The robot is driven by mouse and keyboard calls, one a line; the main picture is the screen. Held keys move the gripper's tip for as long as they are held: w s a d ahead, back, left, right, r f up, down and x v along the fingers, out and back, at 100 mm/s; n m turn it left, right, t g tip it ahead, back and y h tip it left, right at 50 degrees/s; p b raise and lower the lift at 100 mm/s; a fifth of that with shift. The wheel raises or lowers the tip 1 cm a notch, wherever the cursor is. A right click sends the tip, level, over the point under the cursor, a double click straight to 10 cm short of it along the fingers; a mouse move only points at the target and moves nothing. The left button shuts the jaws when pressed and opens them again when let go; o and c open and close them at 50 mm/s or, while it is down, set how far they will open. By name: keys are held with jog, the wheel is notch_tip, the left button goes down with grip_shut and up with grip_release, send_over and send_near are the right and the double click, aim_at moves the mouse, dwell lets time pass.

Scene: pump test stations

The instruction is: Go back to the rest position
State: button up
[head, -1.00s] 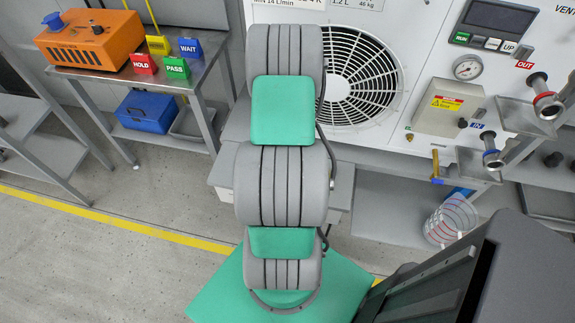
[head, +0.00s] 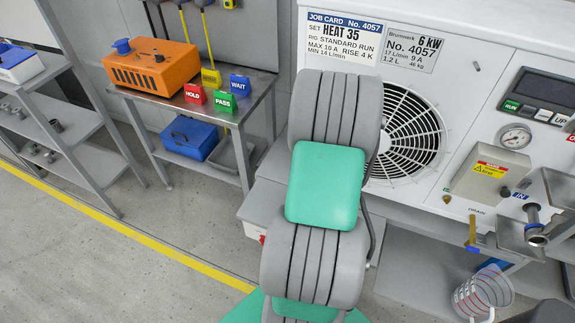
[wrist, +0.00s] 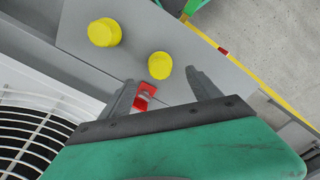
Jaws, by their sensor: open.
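My arm (head: 325,185), grey with green pads, rises in the middle of the head view in front of the white pump test station (head: 455,65). My gripper is hidden behind it there. In the wrist view my gripper (wrist: 161,78) is open, its two dark fingers apart. A yellow round cap (wrist: 159,66) shows between and beyond the fingertips, and a second yellow cap (wrist: 104,32) lies to the left, both over a grey surface. A small red part (wrist: 146,92) shows beside the left finger. I cannot tell whether it touches.
The fan grille (head: 408,135) is right behind my arm. A drain valve (head: 472,232), a pipe outlet (head: 536,235) and a clear jug (head: 482,293) are at right. A side table (head: 180,100) holds an orange box (head: 155,65) and signs. Floor at lower left is free.

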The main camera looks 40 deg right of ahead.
jog(key=shift+m, duration=0.3)
jog(key=s+a+m+g+y, duration=0.25)
jog(key=s+a+m, duration=0.3)
jog(key=a, duration=0.35)
jog(key=w+a+r+n+t, duration=0.2)
jog(key=w+a+r+n, duration=0.1)
jog(key=a+r, duration=0.4)
jog(key=w+a+r+n+t+h, duration=0.1)
jog(key=w+a+r+n, duration=0.3)
jog(key=a+r, duration=0.3)
jog(key=w+a+r+n+t+h, duration=0.1)
jog(key=w+a+r+n+t, duration=0.1)
jog(key=w+a+r, duration=0.3)
jog(key=a+r+n, duration=0.1)
jog(key=a+r, duration=0.1)
jog(key=a, duration=0.2)
jog(key=shift+w+n+t, duration=0.2)
jog(key=shift+n+t, duration=0.15)
jog(key=shift+r+h, duration=0.1)
jog(key=shift+h, duration=0.15)
